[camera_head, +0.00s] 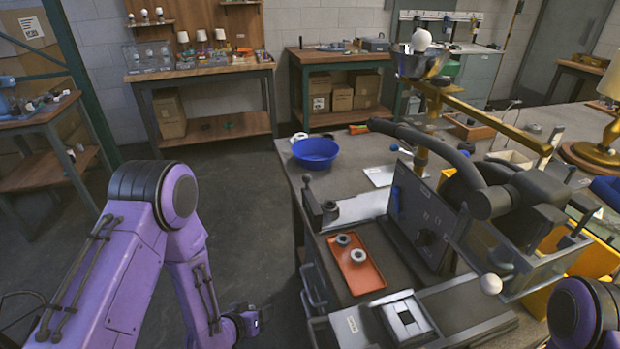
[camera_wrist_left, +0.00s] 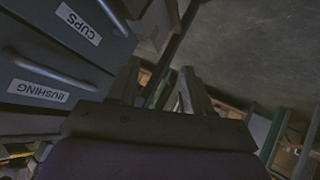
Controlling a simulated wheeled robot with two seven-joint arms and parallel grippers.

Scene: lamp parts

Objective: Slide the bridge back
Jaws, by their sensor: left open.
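A gold beam (camera_head: 480,112), which looks like the bridge, runs above the workbench from upper left to right. It rests on gold posts, one of them (camera_head: 421,158) near its left end. A metal bowl with a white globe (camera_head: 423,62) sits at its far left end. My left gripper (camera_head: 258,318) is low in front of the bench's left side, well away from the beam. The left wrist view shows its two fingers (camera_wrist_left: 160,92) apart with nothing between them. Part of my right arm shows at the lower right; its gripper is out of view.
The bench (camera_head: 345,170) holds a blue bowl (camera_head: 315,151), an orange tray (camera_head: 357,264) with small round parts, and an upright dark panel (camera_head: 425,218). A thick dark bent arm (camera_head: 440,150) crosses under the beam. Drawers labelled CUPS and BUSHING (camera_wrist_left: 45,70) are close to my left gripper.

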